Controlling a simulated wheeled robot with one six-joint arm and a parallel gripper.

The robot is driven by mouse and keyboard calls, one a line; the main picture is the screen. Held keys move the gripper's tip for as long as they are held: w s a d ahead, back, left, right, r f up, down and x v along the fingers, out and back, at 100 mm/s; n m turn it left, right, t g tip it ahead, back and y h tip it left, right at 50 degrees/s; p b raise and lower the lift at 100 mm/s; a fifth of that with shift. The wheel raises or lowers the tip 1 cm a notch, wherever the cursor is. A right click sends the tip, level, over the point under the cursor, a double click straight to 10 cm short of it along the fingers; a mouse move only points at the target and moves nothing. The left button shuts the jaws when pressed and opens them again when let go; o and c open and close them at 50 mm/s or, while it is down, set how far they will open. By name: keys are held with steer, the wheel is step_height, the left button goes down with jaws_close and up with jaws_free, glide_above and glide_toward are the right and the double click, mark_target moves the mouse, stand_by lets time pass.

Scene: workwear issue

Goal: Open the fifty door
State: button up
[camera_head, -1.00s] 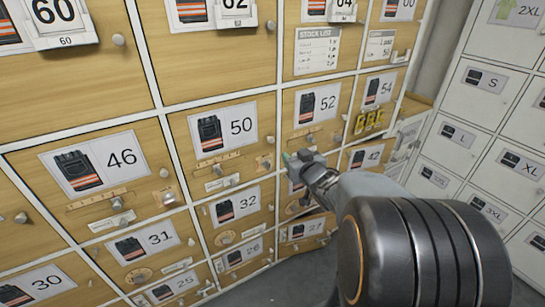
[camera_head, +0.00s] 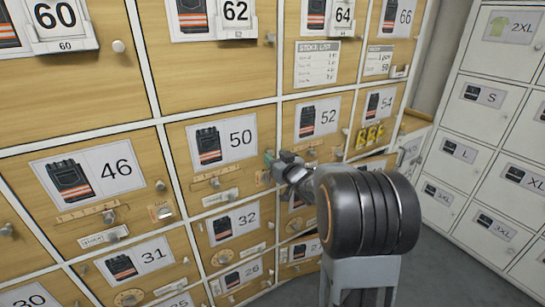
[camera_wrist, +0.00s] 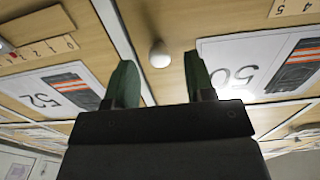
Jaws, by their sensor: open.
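The fifty door (camera_head: 178,145) is a light wood panel with a label showing a dark folded garment with orange stripes and the number 50. It looks shut, flush with its neighbours. My gripper (camera_head: 272,158) is at its right edge and hides part of it. In the wrist view, which is upside down, the fifty door (camera_wrist: 205,20) lies on the right. A small round pale knob (camera_wrist: 160,54) on that door sits between the two green fingertips of my gripper (camera_wrist: 158,75). The fingers are open, with a gap on each side of the knob.
The 52 door (camera_head: 345,105) is to the right, the 46 door (camera_head: 35,185) to the left and the 32 door (camera_head: 205,250) below. Yellow tags (camera_head: 370,135) hang below the 54 label. White lockers (camera_head: 460,125) stand at the right. Grey floor (camera_head: 440,260) is clear at lower right.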

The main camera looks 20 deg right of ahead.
steer(key=shift+w+a, duration=0.15)
steer(key=shift+w, duration=1.05)
steer(key=shift+c, duration=0.4)
jaws_close()
